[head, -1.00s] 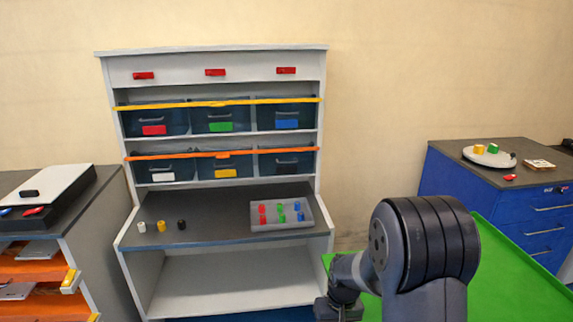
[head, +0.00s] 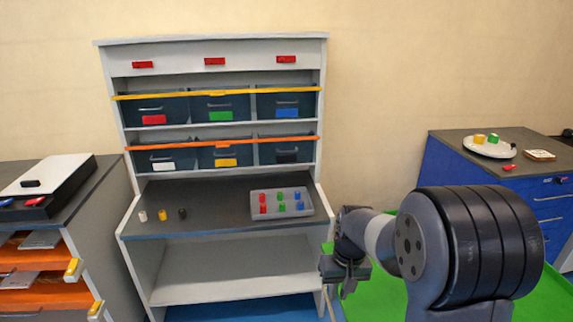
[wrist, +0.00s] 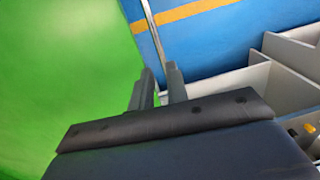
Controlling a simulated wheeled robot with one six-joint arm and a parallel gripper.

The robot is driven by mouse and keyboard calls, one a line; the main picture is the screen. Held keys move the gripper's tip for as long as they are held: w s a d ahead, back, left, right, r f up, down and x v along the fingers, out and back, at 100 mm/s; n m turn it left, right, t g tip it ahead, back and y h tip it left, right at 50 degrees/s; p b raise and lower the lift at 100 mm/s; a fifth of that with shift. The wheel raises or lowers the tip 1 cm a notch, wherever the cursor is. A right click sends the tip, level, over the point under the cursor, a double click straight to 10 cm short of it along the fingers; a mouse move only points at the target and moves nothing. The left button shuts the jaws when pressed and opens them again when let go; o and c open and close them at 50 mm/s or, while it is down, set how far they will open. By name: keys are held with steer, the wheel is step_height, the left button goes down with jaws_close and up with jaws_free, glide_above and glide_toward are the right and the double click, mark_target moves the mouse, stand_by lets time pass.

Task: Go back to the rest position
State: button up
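My gripper (head: 346,290) hangs at the end of my arm, just right of the workbench's front right corner in the head view. In the wrist view, the two grey fingers of my gripper (wrist: 160,72) stand apart with a gap between them.
The grey workbench (head: 230,255) carries a tray (head: 262,215) of red, green and blue pieces and several small cylinders. Bins fill its shelves. A blue cabinet (head: 470,185) stands right, a drawer unit (head: 85,215) left. Green floor (head: 385,295) lies open beside my arm.

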mark_target(333, 317)
steer(key=f+b, duration=0.1)
steer(key=f, duration=0.3)
steer(key=f+b, duration=0.1)
steer(key=f, duration=0.4)
steer(key=f+b, duration=0.1)
steer(key=f, duration=0.3)
steer(key=shift+a+f, duration=0.15)
steer(key=shift+a, duration=0.2)
steer(key=shift+d+f+h, duration=0.1)
steer(key=shift+f+h, duration=0.2)
steer(key=shift+f, duration=0.15)
